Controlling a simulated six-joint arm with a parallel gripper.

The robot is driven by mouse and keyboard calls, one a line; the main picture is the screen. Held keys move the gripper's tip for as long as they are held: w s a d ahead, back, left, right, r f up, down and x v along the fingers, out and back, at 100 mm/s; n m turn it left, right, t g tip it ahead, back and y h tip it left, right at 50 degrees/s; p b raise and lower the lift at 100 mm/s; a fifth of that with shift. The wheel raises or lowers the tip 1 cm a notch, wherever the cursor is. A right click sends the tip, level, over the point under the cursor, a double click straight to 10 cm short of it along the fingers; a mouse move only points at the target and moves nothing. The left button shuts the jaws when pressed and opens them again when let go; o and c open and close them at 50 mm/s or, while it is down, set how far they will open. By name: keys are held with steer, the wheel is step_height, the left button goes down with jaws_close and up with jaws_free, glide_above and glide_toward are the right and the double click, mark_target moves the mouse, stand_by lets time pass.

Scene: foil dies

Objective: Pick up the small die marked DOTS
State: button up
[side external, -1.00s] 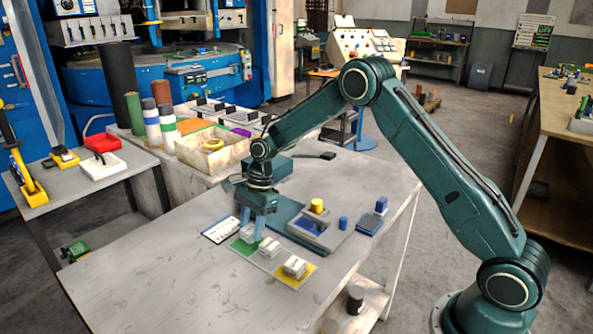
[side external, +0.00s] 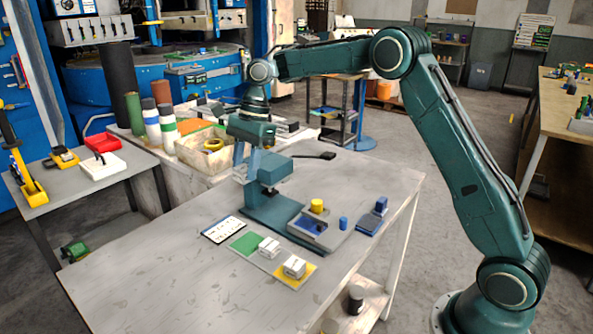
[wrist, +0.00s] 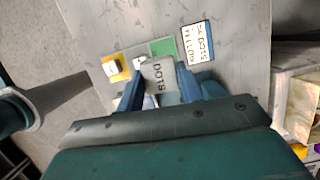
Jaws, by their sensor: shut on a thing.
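In the wrist view the grey die marked DOTS (wrist: 158,74) sits between the two blue fingers of my gripper (wrist: 160,88), its lettered face toward the camera. My gripper is shut on it. In the side view my gripper (side external: 247,172) hangs well above the table, beside the teal hand press; the die itself is hard to make out there. The green pad (side external: 244,244) below is bare. A pale die (side external: 269,247) stands on the grey middle pad, and another pale die (side external: 294,267) stands on the yellow pad.
A lettered card (side external: 223,229) lies left of the pads. The teal press (side external: 270,185) with its dark lever stands close behind my gripper. A tray with a yellow cylinder (side external: 317,206) and a blue pad (side external: 372,220) are to the right. The table's front left is clear.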

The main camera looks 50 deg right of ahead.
steer(key=shift+r, duration=0.65)
